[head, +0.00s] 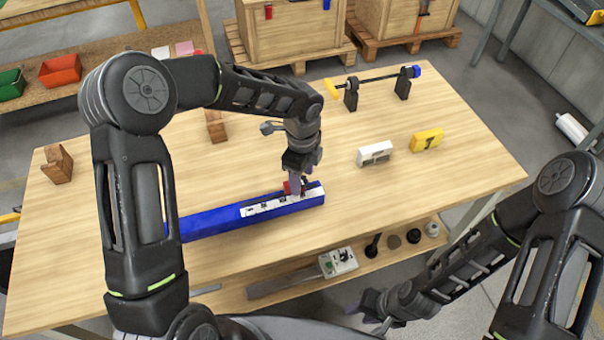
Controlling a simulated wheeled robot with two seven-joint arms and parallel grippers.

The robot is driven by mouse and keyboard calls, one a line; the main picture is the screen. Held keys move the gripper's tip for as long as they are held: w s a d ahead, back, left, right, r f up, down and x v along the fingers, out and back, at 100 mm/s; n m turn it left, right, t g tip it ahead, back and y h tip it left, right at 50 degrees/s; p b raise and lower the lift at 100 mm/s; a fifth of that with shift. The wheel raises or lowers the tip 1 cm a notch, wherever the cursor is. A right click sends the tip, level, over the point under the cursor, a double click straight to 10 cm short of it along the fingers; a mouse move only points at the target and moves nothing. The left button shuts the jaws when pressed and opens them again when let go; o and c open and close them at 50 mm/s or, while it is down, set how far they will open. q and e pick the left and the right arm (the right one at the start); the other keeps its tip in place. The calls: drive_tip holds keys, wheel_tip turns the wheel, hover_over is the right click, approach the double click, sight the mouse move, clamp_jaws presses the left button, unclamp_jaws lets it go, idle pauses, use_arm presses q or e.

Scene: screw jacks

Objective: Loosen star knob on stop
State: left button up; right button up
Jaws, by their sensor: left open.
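A blue rail (225,222) with a white scale strip lies across the front part of the wooden table. A small red piece (287,187), apparently the stop or its star knob, sits on the rail near its right end. It is mostly hidden by my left gripper (296,188), which points down at it with its jaws open. I cannot tell whether the fingers touch it. The star knob's shape cannot be made out. My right gripper (368,311) is low at the front, beyond the table's front edge; its finger opening is unclear.
A white block (375,153) and a yellow block (427,140) stand right of the rail. A screw spindle on black supports (351,95) is at the back. Wooden blocks (57,164) stand at left. A lower shelf (385,254) holds several small items. The table's right side is clear.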

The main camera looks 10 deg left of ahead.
use_arm(q)
drive_tip(key=shift+c, duration=0.3)
clamp_jaws()
idle(0.5)
drive_tip(key=shift+f+n+b, duration=0.2)
drive_tip(key=shift+n+b, duration=1.35)
drive_tip(key=shift+n, duration=0.05)
drive_tip(key=n+b, duration=0.2)
drive_tip(key=n, duration=0.1)
drive_tip(key=shift+w+n+b, duration=0.1)
drive_tip(key=shift+n+b, duration=0.2)
drive_tip(key=n+b, duration=0.2)
drive_tip(key=n, duration=0.2)
drive_tip(key=shift+a+r+n+b, duration=0.1)
drive_tip(key=shift+n+b, duration=0.6)
drive_tip(key=shift+n, duration=1.3)
